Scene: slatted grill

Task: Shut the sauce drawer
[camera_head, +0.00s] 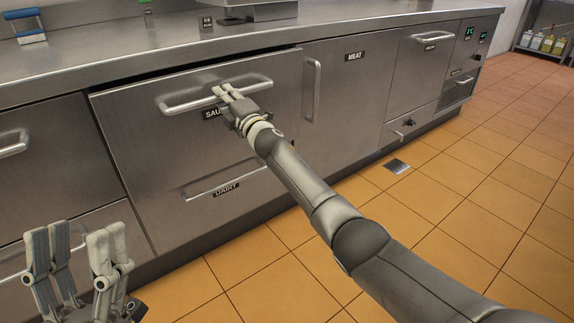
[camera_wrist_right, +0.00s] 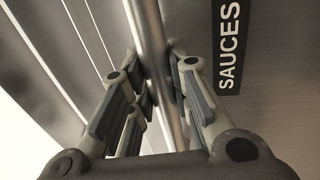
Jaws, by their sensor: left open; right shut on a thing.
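The sauce drawer (camera_head: 140,112) is a wide steel front with a bar handle (camera_head: 190,104) and a black label that is partly covered by my right gripper in the head view. In the right wrist view the label (camera_wrist_right: 230,45) reads SAUCES. A dark gap shows along the drawer's top edge under the counter, so it stands slightly out. My right gripper (camera_head: 229,92) is shut on the handle near its right part; in the wrist view the handle bar (camera_wrist_right: 150,50) runs between its fingers. My left gripper (camera_head: 78,262) is open and empty at the lower left, apart from the drawers.
Below is a drawer labelled DAIRY (camera_head: 226,189). To the right are a MEAT door (camera_head: 345,85) and another drawer (camera_head: 424,70). The steel counter (camera_head: 110,55) runs above. The tiled floor (camera_head: 470,200) is clear apart from a floor drain (camera_head: 397,167).

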